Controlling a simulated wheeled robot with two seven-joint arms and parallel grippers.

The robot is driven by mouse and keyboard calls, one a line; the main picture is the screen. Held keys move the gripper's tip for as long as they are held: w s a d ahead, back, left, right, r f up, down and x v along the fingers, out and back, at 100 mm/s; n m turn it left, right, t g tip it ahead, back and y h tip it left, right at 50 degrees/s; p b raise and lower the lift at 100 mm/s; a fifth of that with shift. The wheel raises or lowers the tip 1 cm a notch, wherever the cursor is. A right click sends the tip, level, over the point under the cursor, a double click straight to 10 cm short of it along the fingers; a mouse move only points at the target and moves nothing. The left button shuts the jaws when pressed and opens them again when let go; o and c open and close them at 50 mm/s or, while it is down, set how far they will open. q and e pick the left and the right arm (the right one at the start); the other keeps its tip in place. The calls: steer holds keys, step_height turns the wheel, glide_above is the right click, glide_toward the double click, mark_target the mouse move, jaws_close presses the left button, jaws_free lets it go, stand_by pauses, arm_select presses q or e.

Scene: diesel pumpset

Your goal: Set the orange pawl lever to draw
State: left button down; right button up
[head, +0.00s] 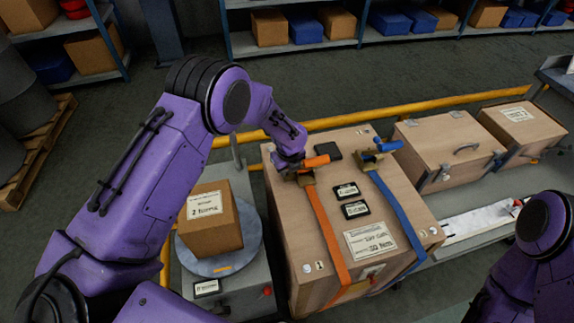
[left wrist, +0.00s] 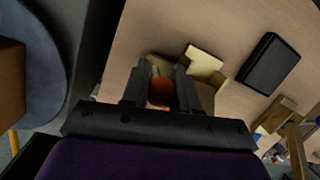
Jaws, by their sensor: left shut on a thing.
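The orange pawl lever (head: 316,161) sits on the brass buckle (head: 304,177) of the orange strap (head: 332,237), on top of the large wooden crate (head: 287,232). My left gripper (head: 292,165) is at this lever. In the left wrist view its two dark fingers (left wrist: 160,88) are shut on the orange lever (left wrist: 160,93), with the brass buckle (left wrist: 205,63) just beyond. The fingers hide part of the lever. My right arm shows at the lower right, but its gripper is out of view.
A blue strap (head: 398,212) with a blue lever (head: 389,146) runs beside the orange one. A black block (head: 328,151) lies between the buckles. A cardboard box (head: 209,222) stands on a round plate at left. Smaller wooden cases (head: 447,150) stand at right.

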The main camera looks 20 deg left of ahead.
stand_by(0.3)
arm_select(q)
steer(key=c, duration=0.9)
jaws_free()
steer(key=shift+o, duration=0.2)
